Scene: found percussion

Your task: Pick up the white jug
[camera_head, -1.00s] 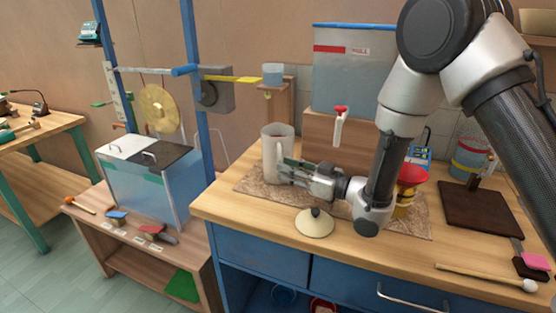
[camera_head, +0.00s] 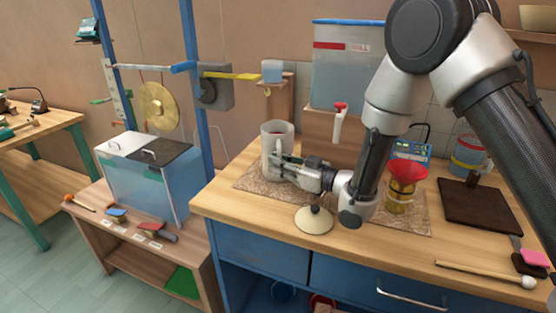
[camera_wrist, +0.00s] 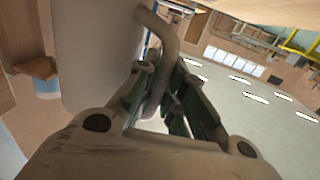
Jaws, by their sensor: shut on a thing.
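The white jug (camera_head: 276,133) stands upright in the head view, just left of my gripper, above or on the patterned mat. I cannot tell whether its base touches the mat. My gripper (camera_head: 277,165) is shut on the jug's handle, on the jug's right front side. In the wrist view the jug's pale wall (camera_wrist: 92,55) fills the upper left, and its curved handle (camera_wrist: 168,40) runs down between the fingers (camera_wrist: 172,95). The gripper hides the lower part of the handle.
The patterned mat (camera_head: 252,182) lies on the wooden bench. A cream dome with a dark knob (camera_head: 314,221) stands in front of my gripper. A red funnel (camera_head: 408,172) on a yellow jar is to the right. A big water tank with a red tap (camera_head: 340,108) stands behind.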

